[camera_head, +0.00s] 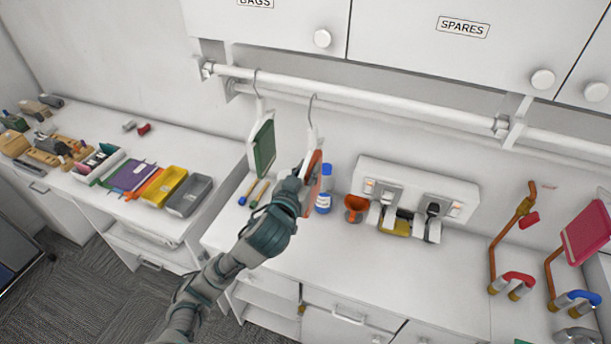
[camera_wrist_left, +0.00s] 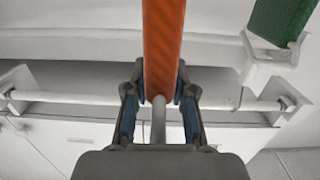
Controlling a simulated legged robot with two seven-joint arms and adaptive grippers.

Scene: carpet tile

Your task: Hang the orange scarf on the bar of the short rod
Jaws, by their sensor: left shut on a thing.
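The orange scarf (camera_head: 311,185) is on a white hanger with a grey wire hook (camera_head: 311,112). My left gripper (camera_head: 300,182) is shut on it at the scarf's left side. In the left wrist view the orange scarf (camera_wrist_left: 163,45) runs up from between the fingertips (camera_wrist_left: 159,95), with a grey wire below it. The hook's top overlaps the white bar (camera_head: 400,112) under the cabinets; I cannot tell whether it rests on it. The bar also crosses the left wrist view (camera_wrist_left: 70,97). My right gripper is not in view.
A green cloth (camera_head: 263,146) on another hanger hangs from the bar to the left. Cabinets (camera_head: 440,35) close in above. The counter front (camera_head: 350,270) is bare.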

